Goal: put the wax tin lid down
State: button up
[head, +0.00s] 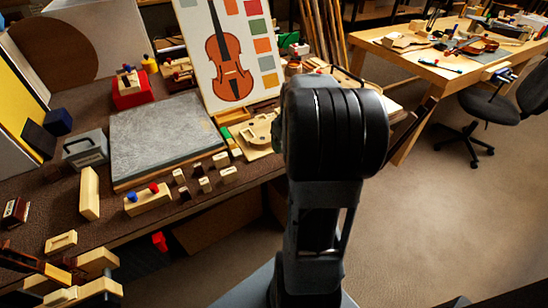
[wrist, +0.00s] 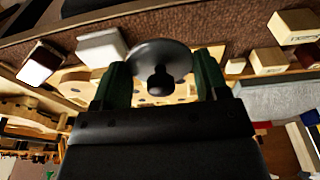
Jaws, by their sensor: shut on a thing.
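The wax tin lid (wrist: 158,55) is a dark grey disc with a round knob in the middle. In the wrist view it sits between the two green fingers of my gripper (wrist: 162,75), which is shut on it. The knob faces the wrist camera, and the disc overlaps the view of the pale wooden pieces and brown bench beyond. I cannot tell how high it is held. In the head view my black arm hides the lid and most of the gripper. I cannot make out the open wax tin in either view.
The brown bench (head: 75,196) carries a grey slab (head: 165,135), several small wooden blocks (head: 228,174), a grey box with a handle (head: 86,148) and a violin picture board (head: 205,60). In the wrist view a pale grey block (wrist: 101,46) stands near the left finger.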

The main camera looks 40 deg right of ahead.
send_over(274, 161)
jog(key=f, duration=0.5)
jog(key=shift+s+b, duration=0.3)
jog(key=shift+s, duration=0.1)
jog(key=shift+w+f, duration=0.1)
jog(key=shift+f, duration=1.4)
jog(key=shift+f+b, duration=0.1)
jog(key=shift+b, duration=0.2)
jog(key=shift+f, duration=0.15)
jog(key=o, duration=0.9)
